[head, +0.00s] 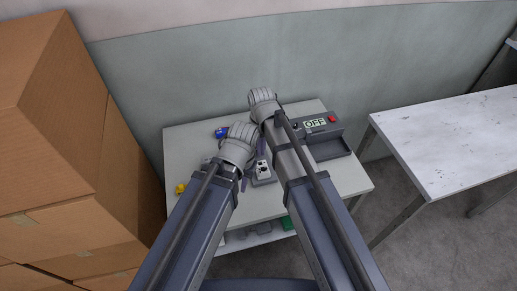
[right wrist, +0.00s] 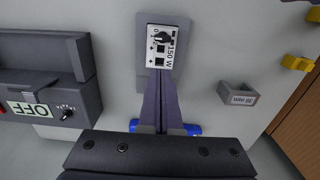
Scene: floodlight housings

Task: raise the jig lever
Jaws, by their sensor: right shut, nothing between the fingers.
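A small white unit marked "150 W" with a black knob (right wrist: 162,48) sits on a grey base (right wrist: 182,24) on the table; it also shows in the head view (head: 263,167). I cannot make out a jig lever for certain. My right gripper (right wrist: 161,82) is shut and empty, its fingertips close to the lower edge of the unit in the right wrist view; contact cannot be told. In the head view my right gripper (head: 262,149) is above the unit. My left gripper (head: 243,184) is left of the unit, its fingers mostly hidden.
A grey box marked "OFF" (head: 315,124) with an open tray stands at the right. A blue item (head: 221,132) lies at the back left, a yellow one (head: 181,188) at the left edge. Cardboard boxes (head: 50,130) stand left.

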